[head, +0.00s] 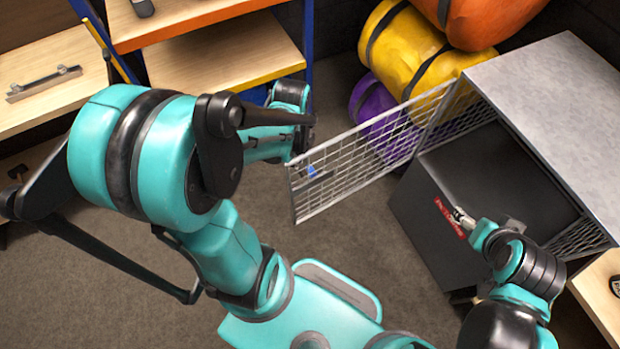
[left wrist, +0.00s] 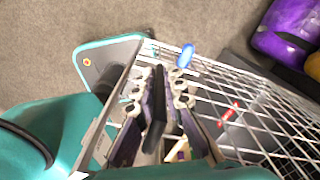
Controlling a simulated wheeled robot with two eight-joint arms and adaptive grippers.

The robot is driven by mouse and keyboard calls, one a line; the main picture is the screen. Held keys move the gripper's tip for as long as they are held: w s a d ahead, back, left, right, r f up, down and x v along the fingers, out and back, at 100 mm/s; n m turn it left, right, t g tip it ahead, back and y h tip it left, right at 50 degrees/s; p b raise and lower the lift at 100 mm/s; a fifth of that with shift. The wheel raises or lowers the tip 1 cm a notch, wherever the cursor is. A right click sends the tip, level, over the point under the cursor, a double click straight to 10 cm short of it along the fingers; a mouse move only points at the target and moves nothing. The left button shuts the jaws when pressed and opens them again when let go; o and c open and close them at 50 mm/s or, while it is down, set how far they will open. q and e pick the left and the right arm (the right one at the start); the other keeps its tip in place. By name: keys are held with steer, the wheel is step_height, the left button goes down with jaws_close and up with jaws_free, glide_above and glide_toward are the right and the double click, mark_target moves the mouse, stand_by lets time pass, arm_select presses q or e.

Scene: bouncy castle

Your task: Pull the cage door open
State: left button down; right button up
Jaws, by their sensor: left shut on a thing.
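The cage door (head: 365,160) is a white wire-mesh panel, swung well out from the front of the grey cage (head: 560,80), its free edge toward my left arm. A dark handle bar and a small blue piece (head: 311,171) sit near that free edge; the blue piece also shows in the left wrist view (left wrist: 186,56). My left gripper (head: 303,150) is at the free edge. In the left wrist view its fingers (left wrist: 160,85) are closed around the dark handle bar (left wrist: 157,110). My right gripper (head: 460,215) is in front of the cage; its jaws are too small to read.
Yellow (head: 400,45), purple (head: 370,100) and orange (head: 500,20) rolled bundles are stacked behind the door. An orange-and-blue shelf (head: 225,60) stands at the back left. A wooden bench (head: 45,75) is at far left. Carpet (head: 350,240) in front is clear.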

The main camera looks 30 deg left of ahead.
arm_select(q)
steer(key=shift+w+a, duration=0.5)
steer(key=shift+a, duration=0.25)
steer(key=shift+w+a, duration=0.45)
steer(key=shift+a, duration=0.25)
arm_select(e)
steer(key=shift+f, duration=0.25)
arm_select(q)
steer(key=c, duration=1.6)
jaws_free()
step_height(320, 180, up, 12)
steer(key=shift+s, duration=0.1)
arm_select(e)
steer(key=shift+s, duration=0.1)
